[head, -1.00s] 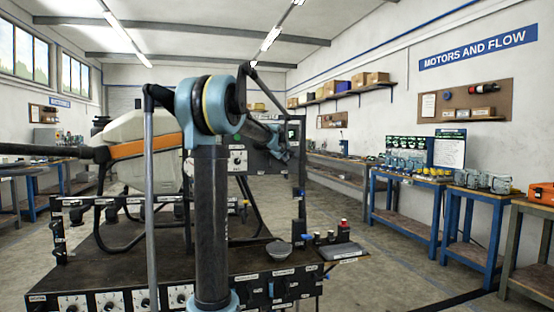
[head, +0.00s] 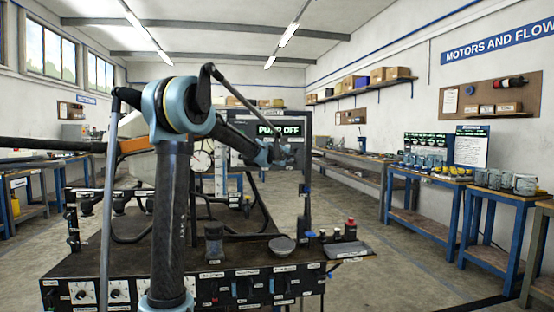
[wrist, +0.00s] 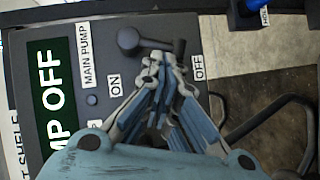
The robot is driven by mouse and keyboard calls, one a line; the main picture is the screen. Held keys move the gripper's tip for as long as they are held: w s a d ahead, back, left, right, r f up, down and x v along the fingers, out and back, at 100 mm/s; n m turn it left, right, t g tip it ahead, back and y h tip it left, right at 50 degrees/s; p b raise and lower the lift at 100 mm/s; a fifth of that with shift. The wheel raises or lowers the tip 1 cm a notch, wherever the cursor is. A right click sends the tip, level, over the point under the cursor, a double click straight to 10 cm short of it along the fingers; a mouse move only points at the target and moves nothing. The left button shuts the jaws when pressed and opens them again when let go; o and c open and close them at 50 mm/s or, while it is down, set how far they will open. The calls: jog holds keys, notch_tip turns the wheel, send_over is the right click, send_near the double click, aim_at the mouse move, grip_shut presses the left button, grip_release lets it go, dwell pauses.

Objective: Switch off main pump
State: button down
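The main pump panel (head: 240,122) stands at the back of the bench, and its green display (head: 280,130) reads "PUMP OFF". In the wrist view the panel (wrist: 190,30) appears turned sideways, with the labels "MAIN PUMP", "ON" and "OFF". A dark switch lever (wrist: 129,40) shows just beyond my fingertips, between the ON and OFF labels, with its bar reaching toward the OFF side. My gripper (wrist: 162,60) has its fingertips together at the lever. I cannot tell whether they touch it. In the head view my gripper (head: 283,153) is in front of the panel's lower right part.
Black hoses arch over the bench. Blue-legged worktables (head: 415,180) line the right wall. The floor between is clear.

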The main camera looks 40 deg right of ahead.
jog(key=shift+s+f, duration=0.1)
jog(key=shift+f, duration=0.05)
jog(key=shift+d+f, duration=0.25)
jog(key=shift+f, duration=0.2)
jog(key=shift+s+d+f, duration=0.15)
jog(key=shift+s, duration=0.05)
dwell(0.4)
